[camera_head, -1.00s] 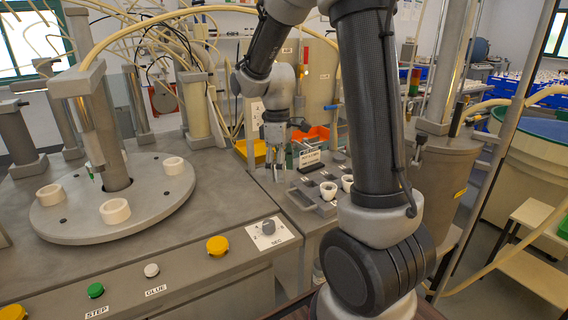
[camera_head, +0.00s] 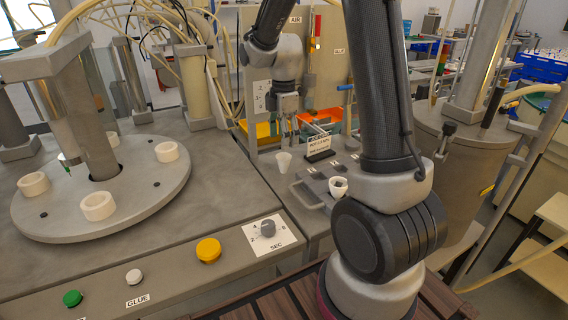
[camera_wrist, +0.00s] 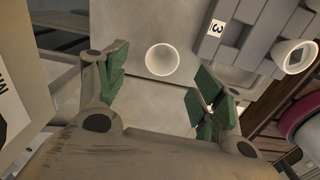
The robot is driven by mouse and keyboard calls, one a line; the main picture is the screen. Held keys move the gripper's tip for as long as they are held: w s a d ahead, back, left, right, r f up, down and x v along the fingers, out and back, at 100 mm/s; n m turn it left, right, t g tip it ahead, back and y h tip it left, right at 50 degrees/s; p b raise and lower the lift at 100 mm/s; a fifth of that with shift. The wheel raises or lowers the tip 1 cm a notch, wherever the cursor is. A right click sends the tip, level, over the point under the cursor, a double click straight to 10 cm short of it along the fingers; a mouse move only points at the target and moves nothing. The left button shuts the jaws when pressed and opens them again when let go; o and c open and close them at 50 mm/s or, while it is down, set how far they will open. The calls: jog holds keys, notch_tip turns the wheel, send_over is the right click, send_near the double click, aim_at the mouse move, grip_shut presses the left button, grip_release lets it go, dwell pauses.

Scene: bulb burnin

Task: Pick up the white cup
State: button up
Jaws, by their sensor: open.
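A plain white cup (camera_head: 283,162) stands upright on the grey worktop, left of the grey slotted tray. In the wrist view the white cup (camera_wrist: 162,59) shows its round mouth in the gap between my fingers, with clear space on both sides. My gripper (camera_wrist: 160,84) is open and empty, with green pads on its fingers. In the head view my gripper (camera_head: 289,128) hangs above and behind the cup, apart from it. Another white cup (camera_head: 338,187) with something dark inside sits at the tray's front; a similar cup (camera_wrist: 296,56) shows at the right of the wrist view.
The grey slotted tray (camera_head: 312,190) lies right of the lone cup, with a small sign (camera_head: 319,146) behind it. Yellow (camera_head: 264,131) and orange bins stand at the back. A turntable (camera_head: 135,215) with white rings is at the left. Worktop around the lone cup is clear.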

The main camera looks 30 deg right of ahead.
aim_at(284, 154)
notch_tip(284, 154, down, 6)
jog(key=shift+s+a+f, duration=0.1)
jog(key=shift+s+f, duration=0.05)
jog(key=c, duration=0.8)
